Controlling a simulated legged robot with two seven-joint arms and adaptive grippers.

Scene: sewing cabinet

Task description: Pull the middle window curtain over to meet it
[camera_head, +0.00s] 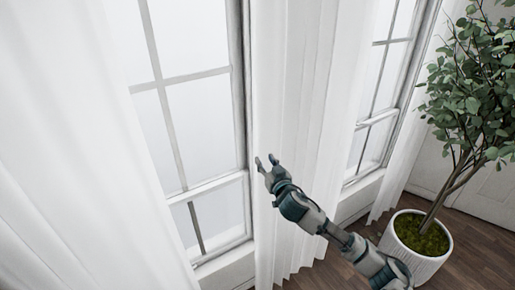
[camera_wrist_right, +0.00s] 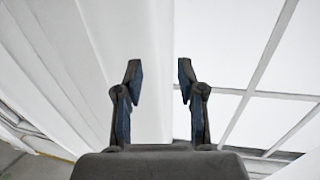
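The middle window curtain (camera_head: 305,110) is white and hangs in folds between the two windows in the head view. Another white curtain (camera_head: 75,150) fills the left side. A wide stretch of window (camera_head: 200,110) is bare between the two curtains. My right gripper (camera_head: 266,159) is at the left edge of the middle curtain, with its fingers apart. In the right wrist view, the gripper (camera_wrist_right: 159,70) is open, and the curtain's edge (camera_wrist_right: 155,115) shows between the fingers. I cannot tell whether they touch the cloth. My left gripper is not in view.
A leafy plant in a white pot (camera_head: 416,245) stands on the wooden floor (camera_head: 475,250) at the right, close to my right arm. A second window (camera_head: 385,90) and another white curtain (camera_head: 410,150) are behind it. The window frame (camera_head: 240,100) runs beside the gripper.

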